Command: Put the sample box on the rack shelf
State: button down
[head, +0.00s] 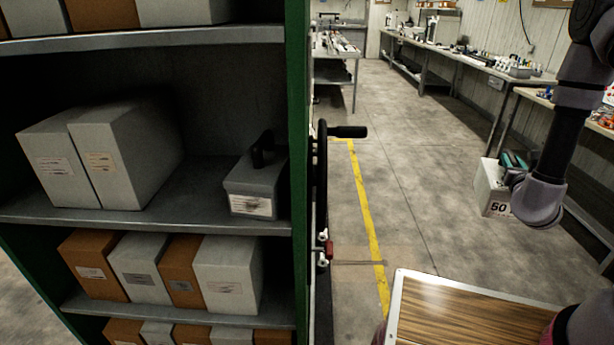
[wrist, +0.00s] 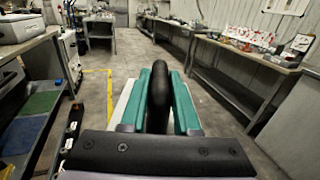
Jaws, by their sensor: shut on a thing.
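The sample box, white with "50" on its side (head: 492,190), hangs in the air at the right of the head view. My gripper (head: 514,161) is above it. In the wrist view the teal fingers of my gripper (wrist: 160,75) are shut on its black handle (wrist: 181,92); the white box body shows beside and below them. The green rack with grey shelves (head: 298,120) fills the left of the head view, well apart from the held box. Its middle shelf (head: 190,205) has bare room between the boxes standing on it.
Two grey file boxes (head: 105,155) and a grey box with a black handle (head: 256,187) stand on the middle shelf. A black handwheel (head: 322,180) sticks out from the rack's side. A wood-topped surface (head: 470,325) is in front. Workbenches line the right wall; the aisle floor is clear.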

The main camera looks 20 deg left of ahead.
aim_at(192, 190)
jog(key=k+j+z, duration=0.5)
jog(key=j, duration=0.6)
jog(key=k+j+z, duration=0.45)
jog(key=k+j, duration=0.2)
jog(key=j, duration=0.25)
jog(key=k+j+z, duration=0.5)
jog(key=k+j, duration=0.15)
jog(key=k, duration=0.15)
jog(key=k+z, duration=0.4)
jog(key=k, duration=0.2)
